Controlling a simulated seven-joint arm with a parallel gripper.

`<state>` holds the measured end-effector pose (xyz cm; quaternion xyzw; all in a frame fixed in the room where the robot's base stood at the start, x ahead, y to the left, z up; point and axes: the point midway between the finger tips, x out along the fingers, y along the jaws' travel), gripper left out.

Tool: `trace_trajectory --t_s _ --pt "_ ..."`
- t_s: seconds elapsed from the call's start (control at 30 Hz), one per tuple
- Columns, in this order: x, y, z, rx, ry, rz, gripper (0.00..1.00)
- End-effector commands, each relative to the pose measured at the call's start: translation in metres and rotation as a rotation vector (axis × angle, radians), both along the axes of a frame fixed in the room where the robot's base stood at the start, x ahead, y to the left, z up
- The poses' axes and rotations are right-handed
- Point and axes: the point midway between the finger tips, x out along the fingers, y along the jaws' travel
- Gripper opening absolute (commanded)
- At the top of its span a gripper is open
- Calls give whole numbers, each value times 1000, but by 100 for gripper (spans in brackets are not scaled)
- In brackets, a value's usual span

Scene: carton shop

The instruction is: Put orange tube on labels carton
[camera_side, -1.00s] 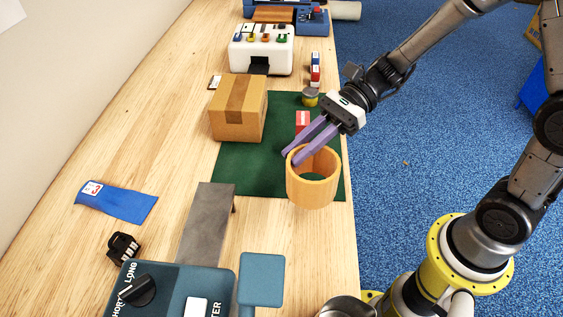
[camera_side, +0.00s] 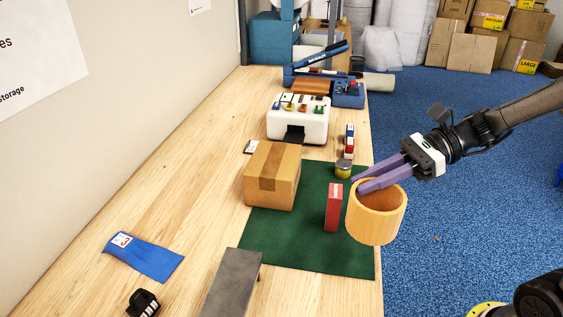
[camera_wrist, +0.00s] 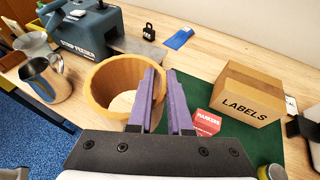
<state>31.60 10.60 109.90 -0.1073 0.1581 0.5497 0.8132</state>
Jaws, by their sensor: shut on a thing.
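The orange tube (camera_side: 377,222) is a short, wide, hollow ring. My gripper (camera_side: 362,186), with purple fingers, is shut on its wall at the rim, on the side toward the wall of the room. In the side view the tube appears at the right edge of the green mat, seemingly above it. The wrist view shows the tube (camera_wrist: 108,85) left of the fingers (camera_wrist: 160,98). The labels carton (camera_side: 271,178) is a closed brown taped box on the mat's far left part. Its word LABELS (camera_wrist: 245,105) faces the wrist camera.
A red upright box (camera_side: 333,207) stands on the green mat (camera_side: 300,250) between the carton and the tube. A small yellow-sided tin (camera_side: 343,168) stands behind it. A white machine (camera_side: 297,120) is beyond the carton. A grey metal plate (camera_side: 231,283) lies nearer.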

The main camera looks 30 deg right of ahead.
Motion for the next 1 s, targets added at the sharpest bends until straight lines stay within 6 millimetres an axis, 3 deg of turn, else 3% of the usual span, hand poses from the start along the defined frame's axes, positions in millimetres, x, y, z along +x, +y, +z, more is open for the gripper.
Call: trace_trajectory --t_s 0.03,0.2,0.4,0.5,0.73,1.0 --pt "24 -7 9 -1 -5 -61 0" --pt "96 -27 43 2 -8 -254 0" --pt "153 -39 81 7 -7 -383 0" --pt "167 -39 92 9 -6 -399 0" --pt "191 -30 82 13 -2 -381 0" --pt "249 -21 55 11 -3 -380 0"
